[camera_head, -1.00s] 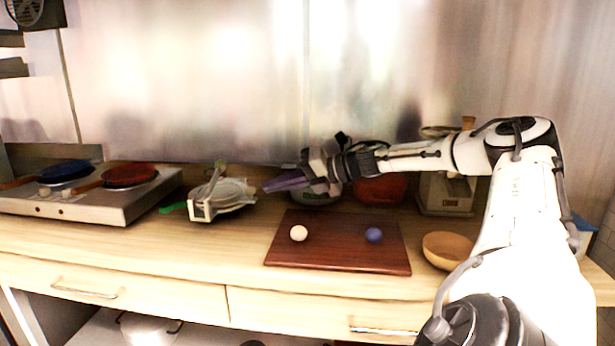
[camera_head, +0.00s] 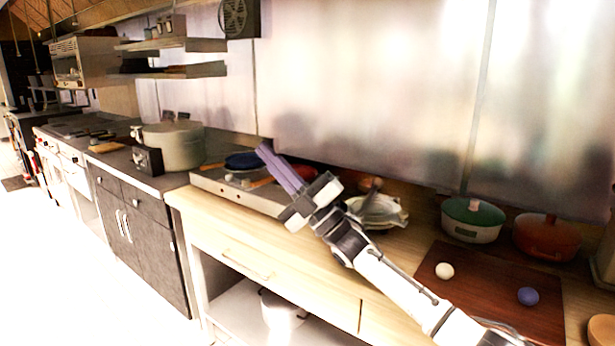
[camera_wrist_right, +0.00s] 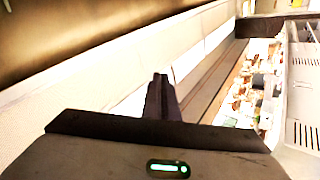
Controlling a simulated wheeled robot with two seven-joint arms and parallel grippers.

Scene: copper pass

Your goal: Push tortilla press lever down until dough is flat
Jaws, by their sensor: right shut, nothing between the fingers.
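The tortilla press (camera_head: 385,216) is pale and round and stands on the wooden counter in the head view. My right forearm and gripper partly hide it, so I cannot make out its lever clearly or whether dough is in it. My right gripper (camera_head: 266,151) has long purple fingers, shut and empty. It points up and left, left of the press in the picture, in front of the hot plate. Its closed fingers also show in the right wrist view (camera_wrist_right: 160,80). A white dough ball (camera_head: 444,270) and a blue ball (camera_head: 528,296) rest on the brown board (camera_head: 470,310). My left gripper is out of view.
The steel hot plate (camera_head: 212,183) with a blue pan (camera_head: 246,160) stands left of the press. A green-lidded pot (camera_head: 472,219) and a red pot (camera_head: 546,236) stand behind the board. A large pot (camera_head: 175,146) sits on the dark counter further left.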

